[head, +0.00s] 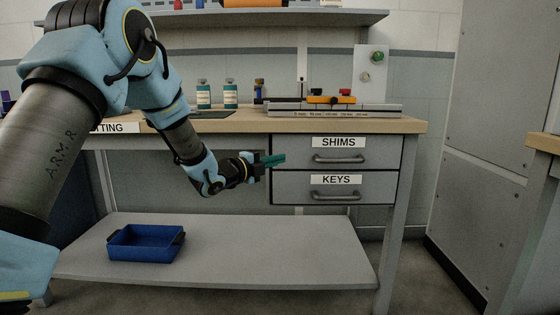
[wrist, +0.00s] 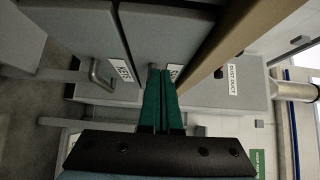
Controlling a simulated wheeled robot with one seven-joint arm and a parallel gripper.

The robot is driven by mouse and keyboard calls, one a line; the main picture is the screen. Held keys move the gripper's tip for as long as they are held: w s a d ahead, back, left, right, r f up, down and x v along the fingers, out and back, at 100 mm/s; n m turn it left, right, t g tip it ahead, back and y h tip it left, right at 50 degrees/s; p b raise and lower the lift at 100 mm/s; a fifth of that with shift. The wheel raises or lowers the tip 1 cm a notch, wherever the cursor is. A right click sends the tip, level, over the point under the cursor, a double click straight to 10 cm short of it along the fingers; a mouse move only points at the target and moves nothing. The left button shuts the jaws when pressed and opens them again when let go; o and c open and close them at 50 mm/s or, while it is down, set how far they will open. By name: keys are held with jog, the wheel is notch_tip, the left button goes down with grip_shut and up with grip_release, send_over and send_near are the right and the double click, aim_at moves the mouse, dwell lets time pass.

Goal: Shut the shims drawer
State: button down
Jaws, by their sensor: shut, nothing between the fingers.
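The shims drawer (head: 299,158) is the upper of two grey drawers under the right side of the bench, with a SHIMS label and a bar handle (head: 340,159). Its front looks about level with the keys drawer (head: 292,190) below; I cannot tell whether a small gap is left. My gripper (head: 283,159) is shut and empty, its green fingers pointing right at the drawer's left part. In the wrist view the fingertips (wrist: 161,72) lie over the shims drawer front (wrist: 160,30), beside its label, and hide its handle; contact cannot be told.
The bench top (head: 415,125) overhangs above the drawers and holds a measuring bar (head: 335,108) and bottles. A blue tray (head: 146,243) stands on the lower shelf (head: 260,250). A grey cabinet (head: 495,80) stands to the right. The floor before the drawers looks clear.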

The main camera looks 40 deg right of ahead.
jog(key=s+a, duration=0.1)
jog(key=a, duration=0.7)
jog(key=shift+a, duration=0.3)
jog(key=w+a+f+n+t+y, duration=0.2)
jog(key=w+a+n+t+y, duration=0.3)
jog(key=w+a+n, duration=0.5)
jog(key=a+f+n+t+y, duration=0.15)
jog(key=a+n+y, duration=0.25)
jog(key=a, duration=0.5)
jog(key=a+f+n+y, duration=0.3)
jog(key=a+n, duration=0.1)
jog(key=a, duration=0.5)
jog(key=s+a+f+n+g+y, duration=0.2)
jog(key=s+a+n+g+y, duration=0.1)
jog(key=s+a+n, duration=0.6)
jog(key=s+a+f+n+g+y, duration=0.3)
jog(key=s+a+n, duration=0.4)
jog(key=a, duration=0.4)
jog(key=w+p+v, duration=0.3)
jog(key=p+v, duration=2.7)
jog(key=shift+r+g, duration=0.35)
jog(key=shift+w, duration=0.15)
